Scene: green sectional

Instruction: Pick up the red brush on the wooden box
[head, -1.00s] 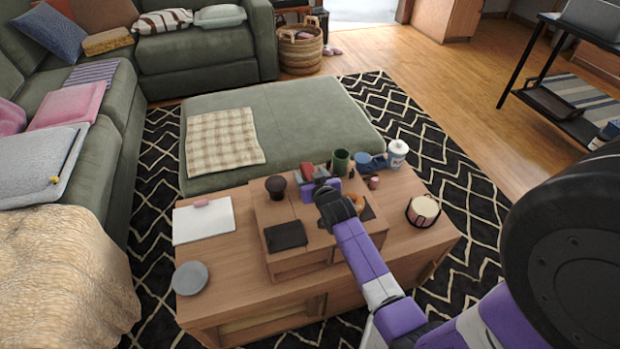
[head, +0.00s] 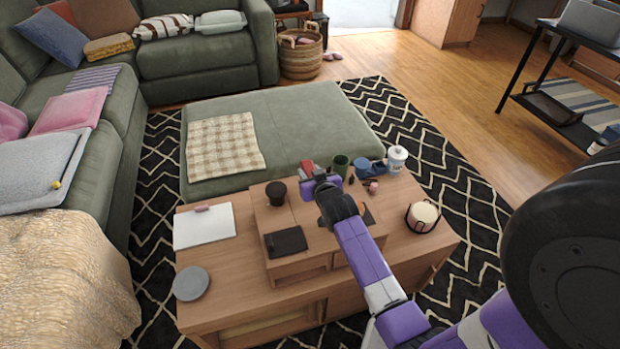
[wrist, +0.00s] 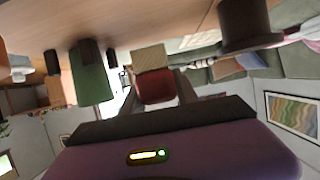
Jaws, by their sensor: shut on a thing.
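The red brush (wrist: 155,88) is between the fingers of my gripper (wrist: 156,100) in the wrist view, its pale bristle end (wrist: 152,57) pointing away from the palm. My gripper is shut on it. In the head view my gripper (head: 312,178) is over the far side of the wooden box (head: 300,216), and a bit of the red brush (head: 307,167) shows past it. My arm hides part of the box top, and I cannot tell how far the brush is above the box.
A dark cup (head: 276,190) and a black tray (head: 286,241) are on the box. A green cup (head: 341,164), blue mug (head: 362,167), white canister (head: 397,158) and round candle holder (head: 422,215) stand to the right. A green ottoman (head: 300,120) lies beyond.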

